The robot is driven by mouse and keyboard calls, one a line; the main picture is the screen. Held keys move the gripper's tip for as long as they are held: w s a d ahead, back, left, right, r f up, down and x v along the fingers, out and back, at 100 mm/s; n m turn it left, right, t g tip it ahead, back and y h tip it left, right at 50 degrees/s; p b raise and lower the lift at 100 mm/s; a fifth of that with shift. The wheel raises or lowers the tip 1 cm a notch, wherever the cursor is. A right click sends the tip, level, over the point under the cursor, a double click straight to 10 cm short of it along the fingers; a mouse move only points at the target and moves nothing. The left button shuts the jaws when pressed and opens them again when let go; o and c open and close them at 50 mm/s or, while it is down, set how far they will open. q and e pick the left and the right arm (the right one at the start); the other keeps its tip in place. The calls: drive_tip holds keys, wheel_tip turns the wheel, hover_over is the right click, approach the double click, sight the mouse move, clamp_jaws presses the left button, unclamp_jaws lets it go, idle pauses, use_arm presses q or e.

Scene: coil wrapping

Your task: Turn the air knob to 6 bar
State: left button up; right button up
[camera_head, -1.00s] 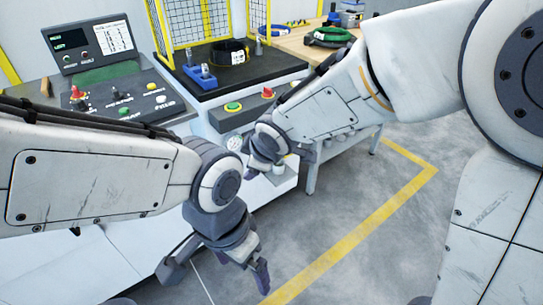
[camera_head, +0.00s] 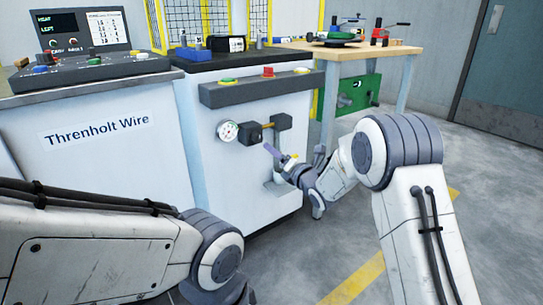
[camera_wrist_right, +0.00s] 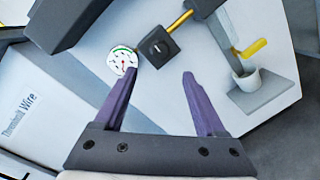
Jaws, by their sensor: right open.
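The air knob (camera_head: 250,134) is a dark block on the front of the white cabinet, just right of a round white pressure gauge (camera_head: 228,131). In the right wrist view, the knob (camera_wrist_right: 157,47) shows a white mark on its face, and the gauge (camera_wrist_right: 122,61) has a red needle; its reading is too small to tell. My right gripper (camera_head: 293,153) is open and empty, below and right of the knob, apart from it. In the wrist view its purple fingers (camera_wrist_right: 159,75) point toward the knob, which lies beyond and between the tips. My left gripper's fingers are out of frame.
A brass pipe (camera_wrist_right: 180,21) joins the knob to another fitting. A grey bracket with a cup (camera_head: 282,188) sits below. A button strip (camera_head: 255,88) overhangs the knob. A wooden bench (camera_head: 350,52) stands at the right, with open floor before it.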

sight(259, 140)
drive_tip(key=b+x, duration=0.2)
drive_tip(key=x, duration=0.7)
drive_tip(key=shift+w+f+b, duration=0.1)
drive_tip(key=shift+b, duration=0.2)
drive_tip(key=shift+w+a, duration=0.3)
drive_tip(key=shift+w, duration=0.25)
